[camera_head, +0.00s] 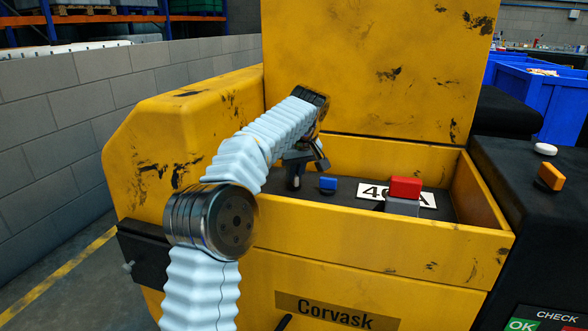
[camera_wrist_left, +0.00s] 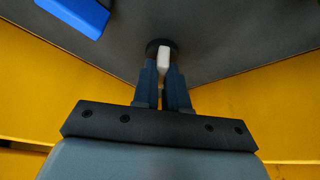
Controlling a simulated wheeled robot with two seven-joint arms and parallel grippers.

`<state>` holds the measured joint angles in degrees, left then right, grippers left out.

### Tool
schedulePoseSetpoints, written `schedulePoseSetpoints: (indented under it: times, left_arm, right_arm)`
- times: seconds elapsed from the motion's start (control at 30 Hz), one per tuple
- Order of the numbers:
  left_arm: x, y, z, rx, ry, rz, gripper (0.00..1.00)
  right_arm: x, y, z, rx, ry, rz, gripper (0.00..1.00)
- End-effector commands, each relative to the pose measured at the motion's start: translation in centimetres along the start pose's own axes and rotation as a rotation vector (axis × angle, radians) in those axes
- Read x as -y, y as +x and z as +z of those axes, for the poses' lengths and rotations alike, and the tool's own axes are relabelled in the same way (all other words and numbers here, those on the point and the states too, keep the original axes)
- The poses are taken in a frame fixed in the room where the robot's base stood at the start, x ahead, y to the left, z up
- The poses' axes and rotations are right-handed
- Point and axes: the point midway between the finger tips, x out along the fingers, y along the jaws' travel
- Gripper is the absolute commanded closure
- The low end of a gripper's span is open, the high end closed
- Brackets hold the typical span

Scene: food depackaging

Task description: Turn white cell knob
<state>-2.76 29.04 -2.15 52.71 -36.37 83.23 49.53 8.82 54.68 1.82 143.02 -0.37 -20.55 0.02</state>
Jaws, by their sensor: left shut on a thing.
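The white knob (camera_wrist_left: 163,54) shows in the left wrist view on a dark round base, on the grey floor of the yellow machine's recess. My left gripper (camera_wrist_left: 163,72) is shut on the white knob, with a finger on each side of it. My right gripper is not in view.
A blue knob (camera_head: 328,184) sits just right of my left gripper. A red block (camera_head: 405,187) on a grey block stands by a white label (camera_head: 425,198). The yellow recess wall (camera_head: 385,233) borders the front. An orange knob (camera_head: 551,177) is on the black unit at right.

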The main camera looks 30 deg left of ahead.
Motion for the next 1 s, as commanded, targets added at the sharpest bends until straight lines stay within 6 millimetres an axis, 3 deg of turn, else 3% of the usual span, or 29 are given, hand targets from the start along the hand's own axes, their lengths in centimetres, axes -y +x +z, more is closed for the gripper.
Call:
schedulePoseSetpoints:
  times: [0.5,1.0]
  left_arm:
    - [-0.34,0.31,0.12,0.003,-0.369,-0.158,1.00]
    - [-0.36,0.44,0.20,0.008,-0.482,-0.209,1.00]
  right_arm:
    - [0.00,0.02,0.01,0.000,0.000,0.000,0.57]
    - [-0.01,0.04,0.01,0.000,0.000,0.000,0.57]
